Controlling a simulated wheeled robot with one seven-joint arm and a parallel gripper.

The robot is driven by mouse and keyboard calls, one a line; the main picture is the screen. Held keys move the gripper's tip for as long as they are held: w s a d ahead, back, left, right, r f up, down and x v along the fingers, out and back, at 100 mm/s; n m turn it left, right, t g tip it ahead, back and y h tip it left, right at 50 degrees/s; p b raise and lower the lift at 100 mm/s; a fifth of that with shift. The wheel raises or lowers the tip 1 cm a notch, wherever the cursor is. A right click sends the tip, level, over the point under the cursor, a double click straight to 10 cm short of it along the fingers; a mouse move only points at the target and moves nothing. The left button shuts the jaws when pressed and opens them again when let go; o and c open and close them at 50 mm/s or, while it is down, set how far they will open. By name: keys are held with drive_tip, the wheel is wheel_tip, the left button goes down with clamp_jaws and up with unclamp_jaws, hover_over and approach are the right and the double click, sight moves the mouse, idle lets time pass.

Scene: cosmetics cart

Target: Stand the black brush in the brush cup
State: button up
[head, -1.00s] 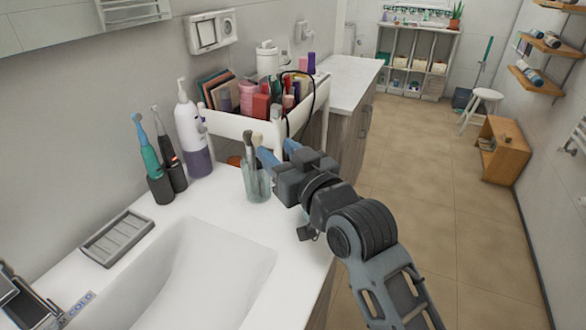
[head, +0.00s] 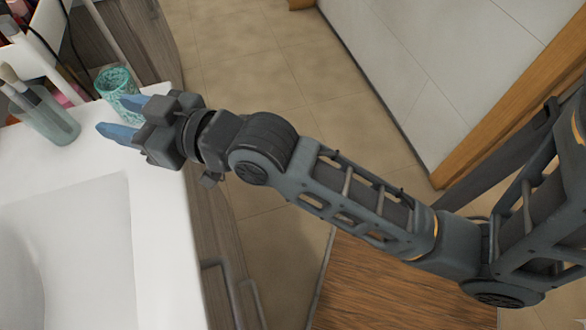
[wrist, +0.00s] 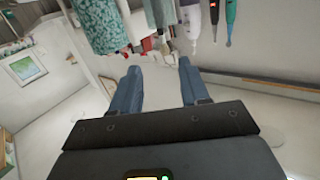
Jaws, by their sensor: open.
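My gripper (head: 118,120) is open over the counter's front edge area, with blue fingers pointing left in the head view. In the wrist view the open gripper (wrist: 156,88) has nothing between its fingers. A clear glass cup (head: 55,122) with brushes stands on the counter left of my fingers. The wrist view shows this glass cup (wrist: 160,12) upside down at the top, brush heads hanging downward. A teal patterned cup (head: 118,85) stands just beyond my fingers; it also shows in the wrist view (wrist: 100,28). I cannot make out which brush is black.
The white sink (head: 75,240) lies below and left of my gripper. Part of the white cosmetics cart (head: 35,55) shows at top left. The wrist view shows a lotion bottle (wrist: 192,15) and a teal toothbrush (wrist: 231,18). The tiled floor (head: 265,65) is open to the right.

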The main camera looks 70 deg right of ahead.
drive_tip(key=s+f+g, duration=0.1)
drive_tip(key=s+f, duration=0.1)
drive_tip(key=s, duration=1.3)
drive_tip(key=s+f+g, duration=0.1)
drive_tip(key=s+f, duration=0.1)
drive_tip(key=s, duration=1.4)
drive_tip(key=shift+f+g, duration=0.25)
drive_tip(key=shift+g, duration=0.05)
drive_tip(key=shift+o, duration=0.6)
